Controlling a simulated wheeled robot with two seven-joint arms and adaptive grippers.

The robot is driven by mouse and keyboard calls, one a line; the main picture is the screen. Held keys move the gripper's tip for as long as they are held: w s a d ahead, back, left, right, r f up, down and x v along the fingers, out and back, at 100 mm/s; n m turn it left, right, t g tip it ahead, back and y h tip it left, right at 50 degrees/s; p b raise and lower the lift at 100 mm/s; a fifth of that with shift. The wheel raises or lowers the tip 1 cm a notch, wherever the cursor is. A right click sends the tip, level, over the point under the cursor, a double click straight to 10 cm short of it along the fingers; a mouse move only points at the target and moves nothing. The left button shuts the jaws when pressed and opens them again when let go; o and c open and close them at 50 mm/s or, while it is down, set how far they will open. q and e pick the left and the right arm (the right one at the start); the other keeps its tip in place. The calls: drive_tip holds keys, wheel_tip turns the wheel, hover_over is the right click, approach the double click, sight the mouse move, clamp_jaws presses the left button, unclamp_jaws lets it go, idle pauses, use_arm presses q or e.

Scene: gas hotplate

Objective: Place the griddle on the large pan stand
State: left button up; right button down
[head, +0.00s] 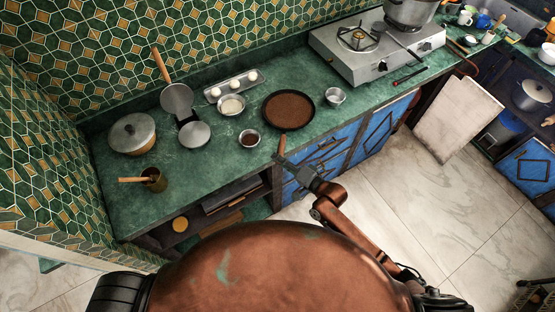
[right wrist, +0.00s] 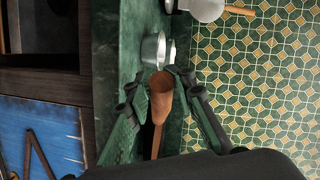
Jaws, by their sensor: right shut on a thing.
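The griddle (head: 289,110) is a round, dark-rimmed pan with a brown surface. It is at the middle of the green counter; whether it touches the top I cannot tell. My right gripper (head: 281,160) is at the counter's front edge, shut on the griddle's wooden handle (head: 282,145). In the right wrist view the handle (right wrist: 159,105) lies between the two fingers (right wrist: 160,92). A bare pan stand (head: 358,38) sits over the left burner of the hotplate. The other burner is hidden under a pot. My left gripper is not in view.
The silver hotplate (head: 375,65) stands at the back right, with a pot (head: 410,12) on its right side. A small metal bowl (head: 335,96) is right of the griddle; a dark-filled bowl (head: 249,138) is left. A lidded pot (head: 132,133) stands far left.

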drive_tip(key=c, duration=2.1)
unclamp_jaws()
drive_tip(key=shift+f, duration=0.1)
drive_tip(key=o, duration=0.4)
drive_tip(key=shift+o, duration=0.2)
drive_tip(key=shift+s, duration=0.1)
drive_tip(key=v, duration=1.2)
